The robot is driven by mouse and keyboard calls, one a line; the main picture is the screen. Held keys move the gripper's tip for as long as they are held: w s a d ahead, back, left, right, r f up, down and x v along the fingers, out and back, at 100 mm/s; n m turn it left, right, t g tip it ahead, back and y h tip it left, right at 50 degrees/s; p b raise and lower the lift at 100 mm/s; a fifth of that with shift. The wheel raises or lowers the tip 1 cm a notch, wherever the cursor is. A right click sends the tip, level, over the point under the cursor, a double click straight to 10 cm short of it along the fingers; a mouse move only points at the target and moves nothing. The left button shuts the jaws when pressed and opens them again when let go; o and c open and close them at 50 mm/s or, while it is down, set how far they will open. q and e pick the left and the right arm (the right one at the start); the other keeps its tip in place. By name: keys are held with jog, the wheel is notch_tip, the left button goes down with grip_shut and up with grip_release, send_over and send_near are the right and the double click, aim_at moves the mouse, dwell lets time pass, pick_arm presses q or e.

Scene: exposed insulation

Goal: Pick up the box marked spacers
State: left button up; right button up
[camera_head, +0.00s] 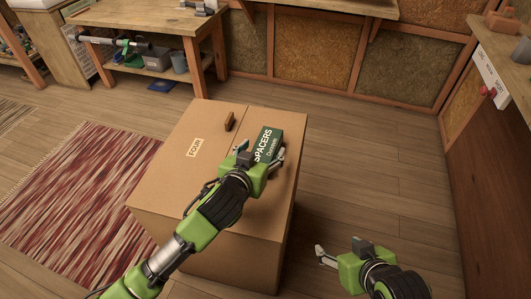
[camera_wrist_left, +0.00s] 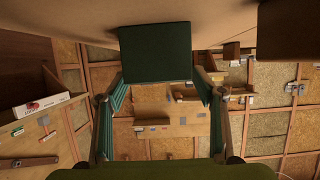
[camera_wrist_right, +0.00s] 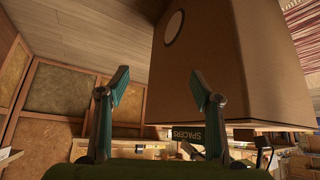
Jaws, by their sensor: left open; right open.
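The green box marked SPACERS (camera_head: 268,138) lies on top of a large cardboard box (camera_head: 165,185), near its right edge. My left gripper (camera_head: 261,154) is open over the near end of the green box and hides part of it. In the left wrist view the dark green box (camera_wrist_left: 155,52) shows ahead, between the open fingers, which are not closed on it. My right gripper (camera_head: 337,250) is open and empty, low to the right of the cardboard box. The SPACERS label (camera_wrist_right: 187,133) also shows in the right wrist view.
A small brown block (camera_head: 230,121) and a FOUR label (camera_head: 195,148) are on the cardboard box top. A striped rug (camera_head: 85,190) lies to the left. A workbench (camera_head: 150,75) stands behind and a counter (camera_head: 510,75) at right. Wooden floor at right is clear.

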pick_arm(q)
jog(key=shift+x, duration=0.9)
pick_arm(e)
jog(key=w+r, duration=0.1)
jog(key=w+a+t, duration=0.1)
jog(key=shift+w+r, duration=0.4)
pick_arm(q)
jog(key=c, duration=1.2)
jog(key=shift+r, duration=0.1)
jog(key=shift+c, duration=0.2)
